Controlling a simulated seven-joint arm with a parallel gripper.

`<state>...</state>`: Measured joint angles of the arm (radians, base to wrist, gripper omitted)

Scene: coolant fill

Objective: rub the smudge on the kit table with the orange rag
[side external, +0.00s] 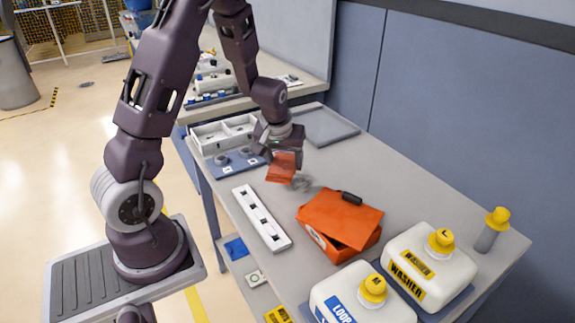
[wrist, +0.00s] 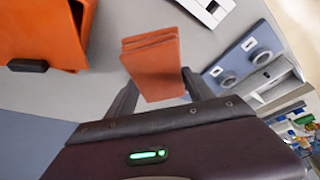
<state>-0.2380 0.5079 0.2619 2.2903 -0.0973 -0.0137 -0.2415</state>
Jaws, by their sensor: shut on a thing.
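My gripper (side external: 286,152) is shut on the orange rag (side external: 281,168), a folded cloth that hangs down from the fingers. In the wrist view the rag (wrist: 154,66) sits between the two dark fingers. The smudge (side external: 303,184) is a grey patch on the kit table (side external: 345,172), just right of the rag's lower edge in the side view. I cannot tell whether the rag touches the table. The smudge cannot be made out in the wrist view.
An orange box (side external: 340,220) with a dark handle stands close in front of the smudge. A white slotted strip (side external: 262,218) lies to the left. A blue plate with rings (side external: 236,162), a white tray (side external: 222,134) and white jugs (side external: 430,262) also occupy the table.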

